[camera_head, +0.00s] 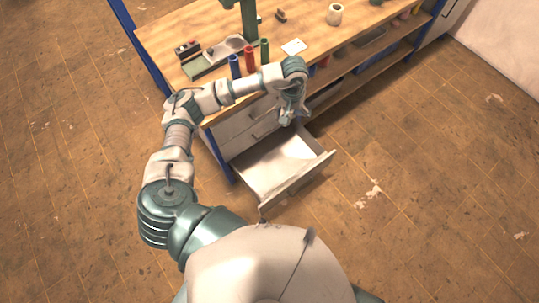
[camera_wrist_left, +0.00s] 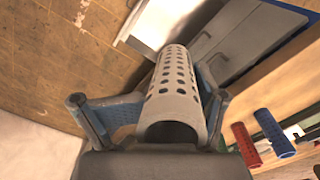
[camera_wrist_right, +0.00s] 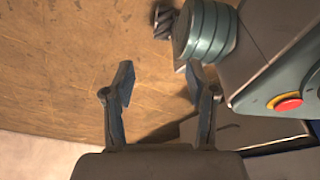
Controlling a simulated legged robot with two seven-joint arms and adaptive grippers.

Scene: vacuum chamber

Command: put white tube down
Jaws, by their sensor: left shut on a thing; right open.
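The white tube (camera_wrist_left: 176,88), perforated with rows of round holes, is between the fingers of my left gripper (camera_wrist_left: 165,100) in the left wrist view. The gripper is shut on it, and the tube's open near end faces the camera. In the head view my left gripper (camera_head: 290,115) is over the back part of an open drawer (camera_head: 283,168); the tube cannot be made out clearly there. My right gripper (camera_wrist_right: 160,82) is open and empty above the floor in the right wrist view. It is out of the head view.
A white roll (camera_head: 334,14) stands farther back. The drawer's visible interior looks empty. The floor (camera_head: 430,200) to the right is clear.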

